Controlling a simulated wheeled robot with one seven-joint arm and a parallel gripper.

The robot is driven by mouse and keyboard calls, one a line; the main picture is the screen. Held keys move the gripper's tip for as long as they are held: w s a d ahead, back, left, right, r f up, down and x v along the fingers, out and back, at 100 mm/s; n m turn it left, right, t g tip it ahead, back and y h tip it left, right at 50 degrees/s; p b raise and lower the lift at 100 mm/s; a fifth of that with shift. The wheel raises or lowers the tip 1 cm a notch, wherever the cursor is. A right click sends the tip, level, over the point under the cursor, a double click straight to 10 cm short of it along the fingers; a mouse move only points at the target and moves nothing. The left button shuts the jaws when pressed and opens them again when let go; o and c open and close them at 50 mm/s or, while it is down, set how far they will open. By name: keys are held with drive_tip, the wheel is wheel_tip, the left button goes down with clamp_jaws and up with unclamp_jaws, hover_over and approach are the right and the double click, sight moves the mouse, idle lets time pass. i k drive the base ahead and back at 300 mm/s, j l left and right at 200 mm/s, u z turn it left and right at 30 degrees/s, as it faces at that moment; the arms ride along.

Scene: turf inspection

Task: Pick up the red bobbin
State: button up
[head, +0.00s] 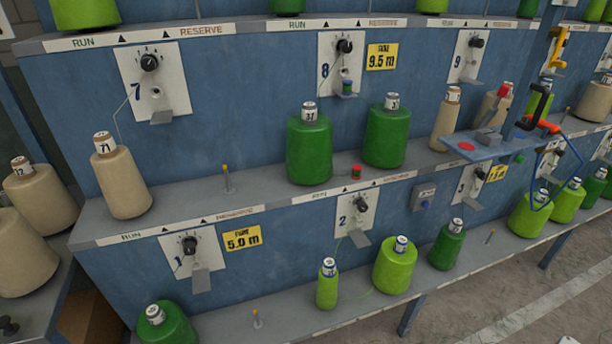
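A small red bobbin (356,172), with red ends and a green middle, stands on the middle shelf (262,178) near its front edge. It is between two dark green cones and a little in front of them, one on its left (309,150) and one on its right (386,137). The bobbin looks clear of both cones. My gripper does not show in the head view.
A blue bracket with a small platform (480,148) and hanging tools juts out at right. Light green cones (395,268) stand on the lower shelf. An upright peg (228,180) rises left of the cones.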

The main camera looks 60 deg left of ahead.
sight(356, 175)
drive_tip(key=u, duration=1.9)
drive_tip(key=i+j, duration=0.1)
drive_tip(key=j, duration=0.35)
drive_tip(key=i+j, duration=0.1)
drive_tip(key=j, duration=0.4)
drive_tip(key=i+j, duration=0.1)
drive_tip(key=j, duration=0.35)
drive_tip(key=z, duration=0.05)
